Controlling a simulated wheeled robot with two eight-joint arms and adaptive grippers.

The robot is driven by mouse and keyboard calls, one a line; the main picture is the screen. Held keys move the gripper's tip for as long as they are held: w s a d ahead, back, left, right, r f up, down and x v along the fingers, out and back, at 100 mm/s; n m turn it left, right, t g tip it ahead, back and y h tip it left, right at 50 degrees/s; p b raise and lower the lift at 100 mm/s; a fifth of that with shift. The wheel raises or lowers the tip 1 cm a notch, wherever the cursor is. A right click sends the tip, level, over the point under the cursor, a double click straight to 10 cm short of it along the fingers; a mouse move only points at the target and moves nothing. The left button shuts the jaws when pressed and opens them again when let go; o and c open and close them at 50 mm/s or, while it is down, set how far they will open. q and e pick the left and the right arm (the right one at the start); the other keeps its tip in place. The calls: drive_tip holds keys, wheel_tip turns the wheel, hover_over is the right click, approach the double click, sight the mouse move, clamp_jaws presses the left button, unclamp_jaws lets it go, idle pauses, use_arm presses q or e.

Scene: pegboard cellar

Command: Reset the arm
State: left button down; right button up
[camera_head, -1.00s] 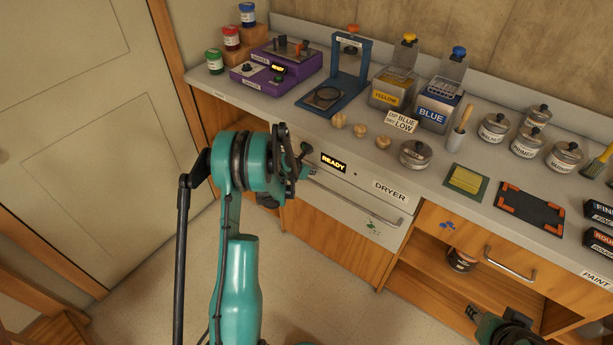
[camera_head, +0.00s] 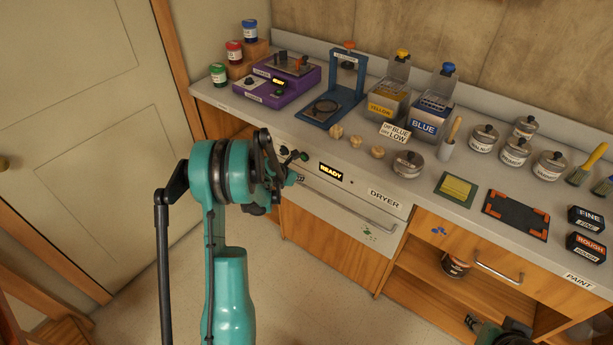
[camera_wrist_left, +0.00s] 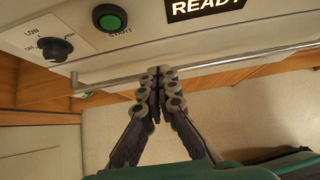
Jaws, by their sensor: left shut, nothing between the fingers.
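My left arm is teal with a dark gripper (camera_head: 292,170), raised in front of the dryer's left side in the head view. In the left wrist view its two fingers (camera_wrist_left: 157,82) meet at the tips, with nothing between them. The tips overlap the dryer handle bar (camera_wrist_left: 215,62), below the lit READY display (camera_wrist_left: 203,8) and right of the green START button (camera_wrist_left: 110,17). I cannot tell whether they touch the bar. A teal and dark part of my right arm shows at the bottom right of the head view; its finger state is unclear.
The dryer (camera_head: 350,207) is built in below the grey counter (camera_head: 300,127). On top are a purple device (camera_head: 270,85), a blue press (camera_head: 345,85), yellow (camera_head: 386,104) and blue (camera_head: 428,122) containers and several lidded jars. Open floor lies between the door (camera_head: 85,130) and cabinets.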

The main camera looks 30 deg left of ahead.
use_arm(q)
drive_tip(key=s+d+r+m+g, duration=0.1)
drive_tip(key=s+d+r+m, duration=0.4)
drive_tip(key=d+r+m, duration=0.3)
drive_tip(key=s+d+r+m, duration=0.6)
drive_tip(key=d+r+m, duration=0.2)
drive_tip(key=d, duration=0.1)
drive_tip(key=s+d+r+m, duration=0.1)
drive_tip(key=s+d+m, duration=0.3)
drive_tip(key=s+m, duration=0.5)
drive_tip(key=s+d+m, duration=0.5)
drive_tip(key=s+m, duration=0.4)
drive_tip(key=s, duration=0.1)
drive_tip(key=shift+d+r+m+g+y, duration=0.15)
drive_tip(key=shift+r+m+g+y, duration=0.25)
